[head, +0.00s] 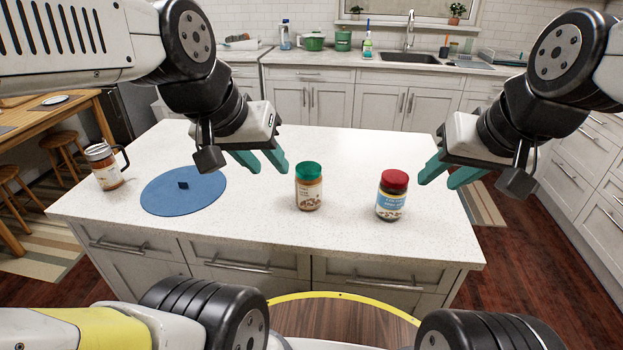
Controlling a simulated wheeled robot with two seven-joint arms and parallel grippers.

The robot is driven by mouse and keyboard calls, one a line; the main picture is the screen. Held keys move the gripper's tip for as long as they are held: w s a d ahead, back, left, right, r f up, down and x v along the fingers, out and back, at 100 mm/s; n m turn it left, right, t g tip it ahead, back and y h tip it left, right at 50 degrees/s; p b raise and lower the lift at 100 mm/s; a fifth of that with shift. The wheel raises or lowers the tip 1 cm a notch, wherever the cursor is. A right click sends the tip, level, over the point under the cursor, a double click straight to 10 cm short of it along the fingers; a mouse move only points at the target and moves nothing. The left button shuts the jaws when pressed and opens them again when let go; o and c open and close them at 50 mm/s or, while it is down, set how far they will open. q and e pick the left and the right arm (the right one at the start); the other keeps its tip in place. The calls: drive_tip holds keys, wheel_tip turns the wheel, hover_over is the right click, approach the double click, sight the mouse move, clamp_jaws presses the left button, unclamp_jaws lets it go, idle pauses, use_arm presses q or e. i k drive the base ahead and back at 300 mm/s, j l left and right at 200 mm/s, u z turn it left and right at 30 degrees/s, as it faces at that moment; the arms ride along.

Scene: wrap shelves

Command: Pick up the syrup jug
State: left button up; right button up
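The syrup jug (105,168) stands upright at the far left end of the white island counter. It has a pale lid, a light label, amber-brown contents and a black handle on its right side. My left gripper (268,168) is above the counter, well to the right of the jug and apart from it. Its teal fingers are spread with nothing between them. My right gripper (438,183) is over the right end of the counter, far from the jug. Its fingers are also apart and empty.
A round blue mat (160,197) with a small dark object (183,185) lies right of the jug. A green-lidded jar (308,190) and a red-lidded jar (391,197) stand on the island counter (260,222). Wooden stools (62,142) stand beyond its left end.

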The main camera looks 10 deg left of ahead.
sight(103, 162)
drive_tip(key=u, duration=1.75)
drive_tip(key=i+j, duration=0.9)
drive_tip(key=i, duration=0.2)
